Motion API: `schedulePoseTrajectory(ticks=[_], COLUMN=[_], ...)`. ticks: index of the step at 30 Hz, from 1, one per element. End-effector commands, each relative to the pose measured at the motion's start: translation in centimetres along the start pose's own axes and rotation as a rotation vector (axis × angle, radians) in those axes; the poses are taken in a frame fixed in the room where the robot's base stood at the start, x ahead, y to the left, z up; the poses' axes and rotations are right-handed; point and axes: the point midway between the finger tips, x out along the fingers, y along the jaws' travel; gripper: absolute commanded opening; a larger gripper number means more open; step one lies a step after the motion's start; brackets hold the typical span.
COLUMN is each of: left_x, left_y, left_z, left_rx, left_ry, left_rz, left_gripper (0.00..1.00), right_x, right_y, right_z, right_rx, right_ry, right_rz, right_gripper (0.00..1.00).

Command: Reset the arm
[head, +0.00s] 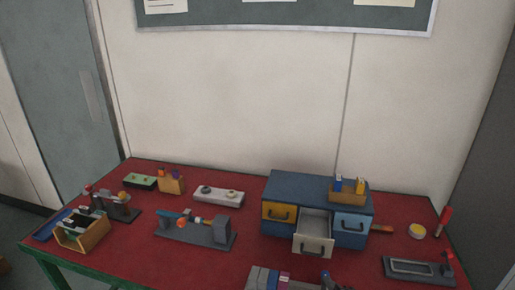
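Neither of my arms shows clearly in the head view, and no gripper can be seen. The red-topped workbench (140,240) fills the lower part of the view. On it stands a blue drawer cabinet (290,190) with a yellow drawer (277,212) and a light blue drawer (350,222). A light grey drawer (314,246) between them is pulled out and looks empty from here. A grey fixture (205,236) with blue and orange parts stands in the middle of the bench.
A wooden box (95,237) of parts sits at the left. A grey block (218,197) with two knobs stands at the back. A grey tray (412,269) lies at the right near a small yellow round item (417,231). A noticeboard (300,14) hangs on the wall.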

Motion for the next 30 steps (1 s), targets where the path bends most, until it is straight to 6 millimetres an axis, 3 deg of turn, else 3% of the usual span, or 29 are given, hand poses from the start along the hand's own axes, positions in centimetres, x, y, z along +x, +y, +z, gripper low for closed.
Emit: schedulePoseTrajectory(ticks=[3, 9, 22, 30], left_x=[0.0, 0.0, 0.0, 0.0], left_y=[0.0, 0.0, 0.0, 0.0], left_z=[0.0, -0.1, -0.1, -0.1], left_rx=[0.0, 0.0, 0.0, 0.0], left_ry=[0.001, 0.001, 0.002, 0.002], left_rz=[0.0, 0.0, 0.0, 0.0], left_gripper=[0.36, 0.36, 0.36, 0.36], right_x=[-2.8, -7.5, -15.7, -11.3], right_y=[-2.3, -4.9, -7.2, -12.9], right_z=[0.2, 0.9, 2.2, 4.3], right_rx=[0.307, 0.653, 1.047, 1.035], right_ry=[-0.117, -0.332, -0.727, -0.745], right_rz=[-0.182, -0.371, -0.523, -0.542], right_gripper=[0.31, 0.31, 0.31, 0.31])
